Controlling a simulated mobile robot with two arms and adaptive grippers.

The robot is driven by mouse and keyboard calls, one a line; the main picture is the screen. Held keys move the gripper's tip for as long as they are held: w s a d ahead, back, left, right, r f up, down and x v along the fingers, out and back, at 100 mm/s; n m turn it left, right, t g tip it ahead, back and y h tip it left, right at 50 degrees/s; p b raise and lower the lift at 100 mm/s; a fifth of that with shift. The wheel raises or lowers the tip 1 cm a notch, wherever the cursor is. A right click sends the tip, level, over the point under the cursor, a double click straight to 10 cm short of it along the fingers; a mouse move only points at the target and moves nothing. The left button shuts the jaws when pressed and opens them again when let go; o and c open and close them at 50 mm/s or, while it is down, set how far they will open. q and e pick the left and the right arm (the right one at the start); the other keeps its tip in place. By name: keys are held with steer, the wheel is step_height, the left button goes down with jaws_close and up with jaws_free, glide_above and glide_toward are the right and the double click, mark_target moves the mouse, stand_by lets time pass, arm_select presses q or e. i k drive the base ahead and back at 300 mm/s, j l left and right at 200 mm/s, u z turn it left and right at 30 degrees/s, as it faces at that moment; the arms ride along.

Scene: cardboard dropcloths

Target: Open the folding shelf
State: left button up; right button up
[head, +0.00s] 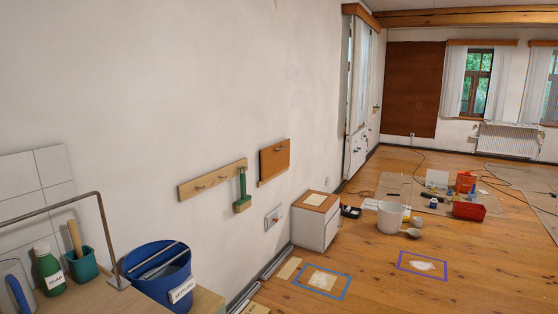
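A small orange-brown wooden board (274,161) is mounted on the white wall, right of the peg rail. It looks like the folding shelf and appears to lie upright and flat against the wall. A small dark mark shows on its face, too small to make out. Neither of my grippers is in view.
A peg rail (212,180) holds a green-handled brush (242,190). A white cabinet (315,221) stands below the board. Buckets and tools lie on the floor beyond.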

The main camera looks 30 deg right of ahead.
mark_target(274, 158)
steer(key=i+l+z, duration=0.2)
steer(key=l, duration=0.2)
steer(key=i+l+z, duration=0.15)
steer(key=l, duration=0.2)
steer(key=i+l+z, duration=0.25)
steer(key=l+z, duration=0.2)
steer(key=i+l+z, duration=0.25)
steer(key=l+z, duration=0.2)
steer(key=i+l+z, duration=0.25)
steer(key=z, duration=0.2)
steer(key=i+l+z, duration=0.1)
steer(key=i+z, duration=0.35)
steer(key=i+u, duration=0.15)
steer(key=i, duration=0.35)
steer(key=i+l+u, duration=0.2)
steer(key=i, duration=0.25)
steer(key=i+l+u, duration=0.15)
steer(key=i, duration=0.3)
steer(key=i+l+u, duration=0.15)
steer(key=i, duration=0.35)
